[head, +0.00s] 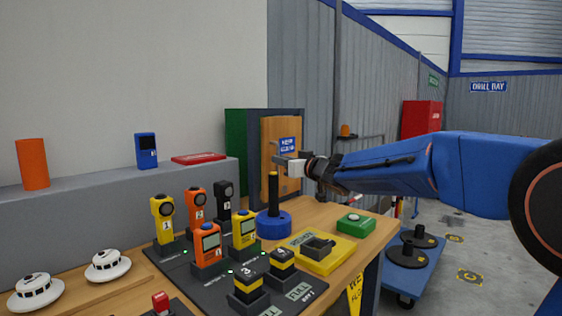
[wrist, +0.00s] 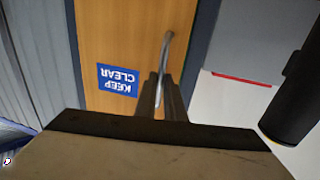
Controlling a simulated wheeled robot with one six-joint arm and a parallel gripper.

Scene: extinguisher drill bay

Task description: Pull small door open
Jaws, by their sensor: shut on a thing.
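The small door (head: 271,180) is a wooden panel in a dark frame, at the back end of the bench in the head view. It carries a blue "KEEP CLEAR" sign (head: 287,144), which shows upside down in the wrist view (wrist: 117,80). A grey metal handle (wrist: 165,52) stands out from the door. My gripper (wrist: 163,88) is shut on the handle, its fingers on the handle's near part. In the head view my gripper (head: 281,162) is in front of the door. I cannot tell from these views whether the door is ajar.
A blue base with a black post (head: 273,222) stands on the bench just below my gripper. Detectors on a dark mat (head: 180,265), a yellow block (head: 323,250) and a green box (head: 356,224) are nearby. A blue cart (head: 398,278) stands right of the bench.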

